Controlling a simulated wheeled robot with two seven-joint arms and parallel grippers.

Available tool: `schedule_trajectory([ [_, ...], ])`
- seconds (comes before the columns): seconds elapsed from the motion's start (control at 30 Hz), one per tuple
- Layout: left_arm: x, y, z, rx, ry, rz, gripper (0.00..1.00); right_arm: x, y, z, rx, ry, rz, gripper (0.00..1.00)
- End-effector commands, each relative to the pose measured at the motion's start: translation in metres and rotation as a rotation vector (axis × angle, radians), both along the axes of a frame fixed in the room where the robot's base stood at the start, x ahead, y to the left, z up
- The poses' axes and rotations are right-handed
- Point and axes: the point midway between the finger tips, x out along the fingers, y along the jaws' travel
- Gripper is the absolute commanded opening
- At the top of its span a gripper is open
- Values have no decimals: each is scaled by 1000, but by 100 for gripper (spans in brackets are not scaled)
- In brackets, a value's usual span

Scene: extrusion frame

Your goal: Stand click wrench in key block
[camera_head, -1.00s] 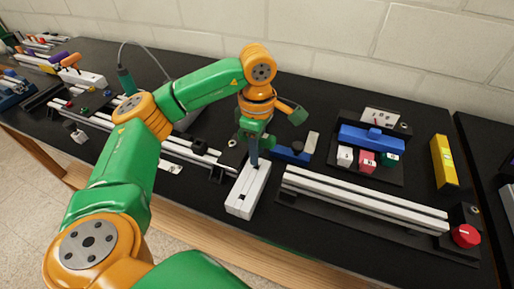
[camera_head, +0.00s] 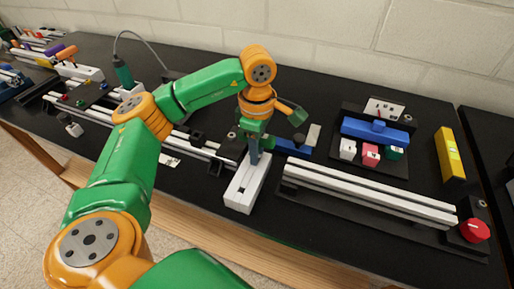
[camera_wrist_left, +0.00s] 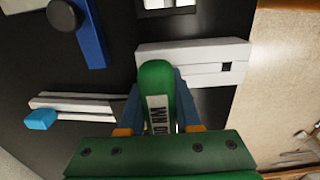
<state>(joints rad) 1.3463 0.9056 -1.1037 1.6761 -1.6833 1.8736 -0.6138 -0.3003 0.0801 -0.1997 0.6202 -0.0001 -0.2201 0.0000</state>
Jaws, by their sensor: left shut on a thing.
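My left gripper (camera_head: 254,158) reaches down just over the far end of the white key block (camera_head: 240,196). In the left wrist view it is shut on the click wrench (camera_wrist_left: 157,85), whose green rounded handle with a white label lies between the fingers. The wrench is mostly hidden by the gripper in the head view. In the left wrist view the key block (camera_wrist_left: 205,76) lies behind the handle, with a dark square hole near its right end. I cannot tell whether wrench and block touch. My right gripper is not in view.
A blue bar with a dark knob (camera_head: 292,147) lies right of the gripper. White rails (camera_head: 365,193) with a red dial (camera_head: 475,230) lie to the right. A yellow level (camera_head: 449,155) is far right. A corded green screwdriver (camera_head: 122,70) stands back left.

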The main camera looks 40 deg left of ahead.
Motion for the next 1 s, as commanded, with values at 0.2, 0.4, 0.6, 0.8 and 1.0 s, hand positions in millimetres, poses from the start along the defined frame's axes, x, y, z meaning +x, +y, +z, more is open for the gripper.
schedule_trajectory([
  [0.2,0,0,-4,0,-1,0,0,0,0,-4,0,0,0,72],
  [0.4,0,0,-4,0,0,0,45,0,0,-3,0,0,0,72],
  [0.6,0,0,-4,0,0,0,67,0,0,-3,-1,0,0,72],
  [0.8,1,0,-1,-1,-2,0,67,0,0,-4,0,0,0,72],
  [1.0,1,-1,41,-1,-5,-1,67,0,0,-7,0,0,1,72],
])
